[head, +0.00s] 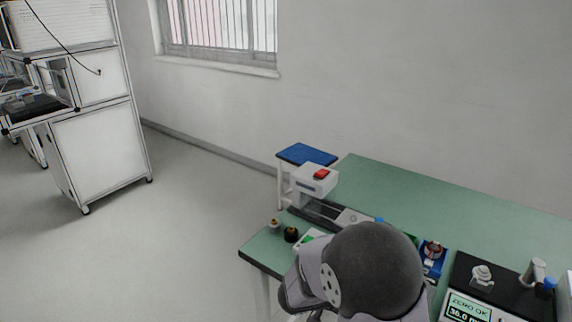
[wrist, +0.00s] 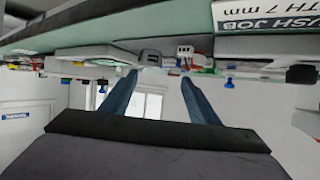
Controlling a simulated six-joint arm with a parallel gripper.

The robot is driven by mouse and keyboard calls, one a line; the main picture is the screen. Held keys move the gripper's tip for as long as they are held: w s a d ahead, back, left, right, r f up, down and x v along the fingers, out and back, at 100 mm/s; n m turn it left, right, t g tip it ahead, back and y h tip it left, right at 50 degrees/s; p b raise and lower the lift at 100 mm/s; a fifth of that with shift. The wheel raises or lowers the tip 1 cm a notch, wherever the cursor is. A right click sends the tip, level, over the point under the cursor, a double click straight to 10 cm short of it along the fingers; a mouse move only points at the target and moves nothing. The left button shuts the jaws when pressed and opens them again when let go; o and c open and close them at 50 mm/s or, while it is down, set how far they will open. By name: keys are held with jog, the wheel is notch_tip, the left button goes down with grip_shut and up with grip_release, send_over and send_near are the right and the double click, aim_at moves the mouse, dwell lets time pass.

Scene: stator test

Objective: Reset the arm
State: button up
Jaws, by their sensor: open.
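My gripper shows in the wrist view (wrist: 158,84), with its two blue-grey fingers spread apart and nothing between them. In that view the green table shows along the top, upside down, with the objects on it beyond the fingertips. In the head view my arm's rounded grey link covers the front middle of the green table (head: 455,200); my gripper's fingers are not visible there.
A white machine with a red button (head: 318,176) stands at the table's left end, near a blue-topped stand (head: 306,154). A black tester with a green display (head: 500,285) and a blue fixture (head: 433,262) are at right. The table's back is clear.

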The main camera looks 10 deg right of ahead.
jog(key=w+t, duration=0.1)
jog(key=w+a+r+n+t+y+p, duration=0.1)
jog(key=w, duration=0.1)
jog(key=w+a+y, duration=0.1)
jog(key=shift+w+a+r+n+t+p, duration=0.2)
jog(key=shift+r+n+t+p, duration=0.1)
jog(key=shift+t, duration=0.1)
jog(key=w+a+r+n+t+y+p, duration=0.25)
jog(key=a+n+y+p, duration=0.5)
jog(key=a, duration=0.75)
jog(key=s+d+r+n+g+y+p, duration=0.1)
jog(key=s+n+g+y+p, duration=0.2)
jog(key=s, duration=1.8)
jog(key=n+g, duration=0.3)
jog(key=g, duration=0.2)
jog(key=shift+s+d+r+g, duration=0.15)
jog(key=shift+d+r+g, duration=0.05)
jog(key=shift+r+g, duration=0.15)
